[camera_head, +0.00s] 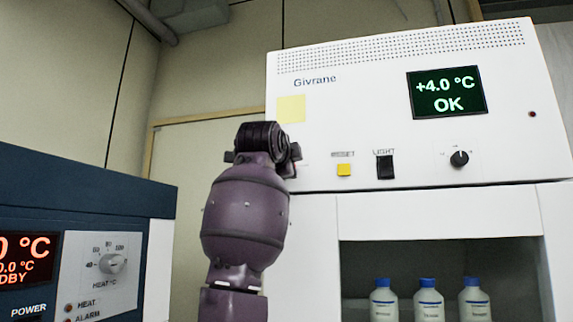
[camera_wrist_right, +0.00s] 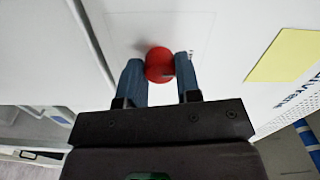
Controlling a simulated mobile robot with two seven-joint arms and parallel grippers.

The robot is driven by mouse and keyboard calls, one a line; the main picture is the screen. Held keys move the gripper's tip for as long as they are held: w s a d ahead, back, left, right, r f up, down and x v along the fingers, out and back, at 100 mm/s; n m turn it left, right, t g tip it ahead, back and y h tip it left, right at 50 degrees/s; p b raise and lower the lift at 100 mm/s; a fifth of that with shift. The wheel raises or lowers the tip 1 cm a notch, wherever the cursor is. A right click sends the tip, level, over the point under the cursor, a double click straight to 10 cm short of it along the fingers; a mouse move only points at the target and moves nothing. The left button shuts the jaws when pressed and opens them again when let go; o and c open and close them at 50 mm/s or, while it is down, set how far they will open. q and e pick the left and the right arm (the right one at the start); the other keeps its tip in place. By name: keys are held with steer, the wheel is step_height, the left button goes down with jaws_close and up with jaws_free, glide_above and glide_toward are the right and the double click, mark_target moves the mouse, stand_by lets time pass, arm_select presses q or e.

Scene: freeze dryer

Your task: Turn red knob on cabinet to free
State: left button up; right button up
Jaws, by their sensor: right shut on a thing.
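The white Givrane cabinet (camera_head: 355,110) stands at the right in the head view. My right arm (camera_head: 244,215) rises in front of its left edge and hides the red knob and the gripper there. In the right wrist view the red knob (camera_wrist_right: 159,61) sits on a pale panel of the cabinet (camera_wrist_right: 215,50). My right gripper (camera_wrist_right: 161,76) is shut on the red knob, with one blue-grey finger on each side of it. A short dark mark shows on the knob's right part. My left gripper is not in view.
The cabinet front also has a yellow note (camera_head: 291,109), a yellow reset button (camera_head: 344,170), a black light switch (camera_head: 385,167), a black dial (camera_head: 459,158) and a green display (camera_head: 447,92). Bottles (camera_head: 428,301) stand inside below. A dark blue machine (camera_head: 85,195) is at left.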

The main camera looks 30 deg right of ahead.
stand_by(0.4)
steer(key=o, duration=0.9)
steer(key=shift+a, duration=0.1)
steer(key=b+v, duration=0.2)
steer(key=v, duration=0.8)
steer(key=shift+s+a, duration=0.2)
steer(key=shift+s, duration=0.1)
